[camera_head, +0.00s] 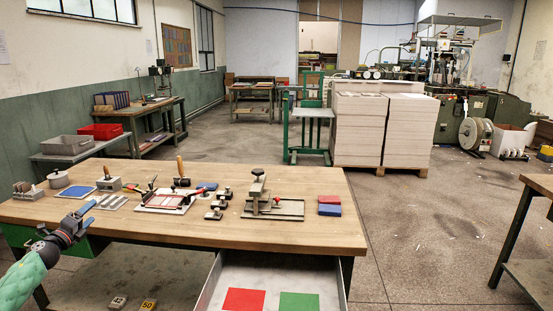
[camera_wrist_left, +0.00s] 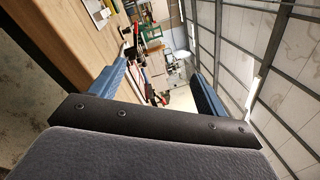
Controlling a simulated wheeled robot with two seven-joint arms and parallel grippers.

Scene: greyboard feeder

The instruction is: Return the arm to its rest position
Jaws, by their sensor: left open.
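My left gripper (camera_head: 80,216) is at the front left edge of the wooden workbench (camera_head: 325,185), at the end of my arm that comes in from the lower left. Its fingers point up and to the right. In the left wrist view the two blue fingers (camera_wrist_left: 160,92) stand wide apart, with nothing held between them. The wrist view is tilted, with the bench top (camera_wrist_left: 75,35) at upper left. My right gripper is not in view.
The bench carries a clamp fixture (camera_head: 270,207), a red-lined board (camera_head: 165,199), a blue block (camera_head: 329,210) and several small tools. An open drawer (camera_head: 213,280) at the front holds a red sheet (camera_head: 243,300) and a green sheet (camera_head: 299,302).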

